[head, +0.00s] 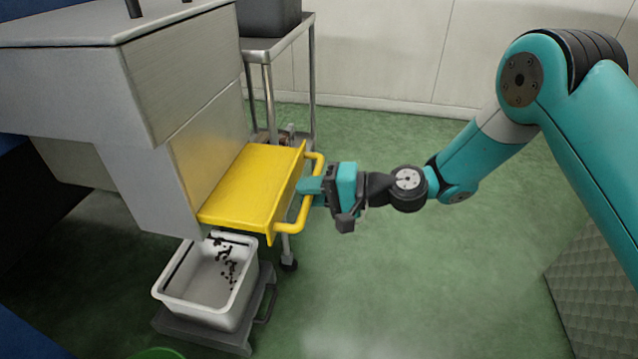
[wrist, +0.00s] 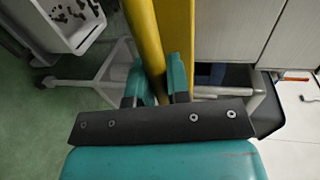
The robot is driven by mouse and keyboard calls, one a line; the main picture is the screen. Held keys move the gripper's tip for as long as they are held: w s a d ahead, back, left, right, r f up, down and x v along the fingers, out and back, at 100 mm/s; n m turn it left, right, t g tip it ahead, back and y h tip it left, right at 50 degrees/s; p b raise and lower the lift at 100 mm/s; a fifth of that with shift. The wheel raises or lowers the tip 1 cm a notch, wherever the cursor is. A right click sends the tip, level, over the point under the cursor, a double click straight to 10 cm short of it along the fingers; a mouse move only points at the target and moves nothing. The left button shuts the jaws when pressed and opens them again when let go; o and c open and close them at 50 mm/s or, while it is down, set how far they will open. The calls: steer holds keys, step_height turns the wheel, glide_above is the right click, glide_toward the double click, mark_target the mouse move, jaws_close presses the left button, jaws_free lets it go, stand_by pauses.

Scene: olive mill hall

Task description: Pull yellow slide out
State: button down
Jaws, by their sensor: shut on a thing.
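The yellow slide (head: 250,185) sticks out from the side of the grey machine (head: 180,85) in the head view. It has a yellow bar handle (head: 306,212) along its outer end. My gripper (head: 312,188) is at the middle of the handle and shut on it. In the wrist view the handle (wrist: 143,35) passes between the teal fingers of my gripper (wrist: 159,82), with the slide's yellow end face (wrist: 178,35) beside it. The fingers hide part of the handle.
A white bin (head: 210,290) with dark bits stands on a low grey cart (head: 258,310) below the slide. A metal stand (head: 268,85) with a dark box (head: 268,15) is behind the slide. The green floor right of the slide is mostly clear.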

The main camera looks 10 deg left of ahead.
steer(key=shift+w+d, duration=0.15)
steer(key=shift+d, duration=0.1)
steer(key=c, duration=1.2)
jaws_free()
steer(key=shift+d, duration=0.15)
steer(key=shift+o, duration=0.5)
steer(key=shift+a, duration=0.2)
steer(key=p+v, duration=0.3)
steer(key=v, duration=1.4)
steer(key=shift+d+p, duration=0.25)
steer(key=shift+p, duration=0.05)
